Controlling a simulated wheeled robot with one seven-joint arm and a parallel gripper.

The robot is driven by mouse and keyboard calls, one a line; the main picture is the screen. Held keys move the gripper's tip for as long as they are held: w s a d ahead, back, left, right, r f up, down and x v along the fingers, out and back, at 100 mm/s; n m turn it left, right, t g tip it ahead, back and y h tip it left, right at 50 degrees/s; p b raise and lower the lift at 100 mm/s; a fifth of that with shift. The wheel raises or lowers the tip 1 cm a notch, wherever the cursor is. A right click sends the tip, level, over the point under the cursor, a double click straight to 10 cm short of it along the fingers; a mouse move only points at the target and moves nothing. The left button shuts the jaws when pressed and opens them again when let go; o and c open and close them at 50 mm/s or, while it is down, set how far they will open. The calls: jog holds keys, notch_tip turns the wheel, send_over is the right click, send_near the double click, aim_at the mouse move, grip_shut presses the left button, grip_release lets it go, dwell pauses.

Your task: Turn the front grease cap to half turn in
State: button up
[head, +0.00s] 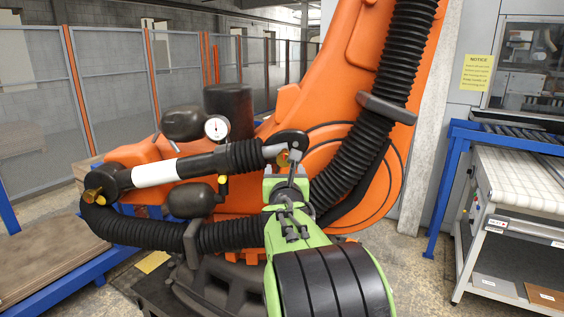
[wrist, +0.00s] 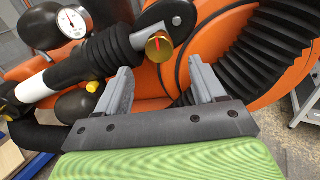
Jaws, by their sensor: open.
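A brass grease cap (wrist: 160,47) with a red mark on its face sits at the end of the black cylinder, between and just above my fingertips in the wrist view. In the head view this cap (head: 283,158) shows just above my gripper (head: 291,182). My gripper's two grey fingers also show in the wrist view (wrist: 160,70), spread apart with nothing between them. A second brass cap (head: 92,195) sits at the cylinder's left end. The pictures do not label which cap is the front one.
The cylinder has a white sleeve (head: 154,172) and a dial gauge (head: 216,128) above it. The orange robot arm (head: 350,190) and a ribbed black hose (head: 400,60) stand close behind and right. A white-topped workbench (head: 520,180) is at the right.

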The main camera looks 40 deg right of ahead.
aim_at(284, 162)
jog(key=x, duration=0.7)
jog(key=shift+p, duration=0.4)
jog(key=shift+c, duration=0.3)
jog(key=c, duration=1)
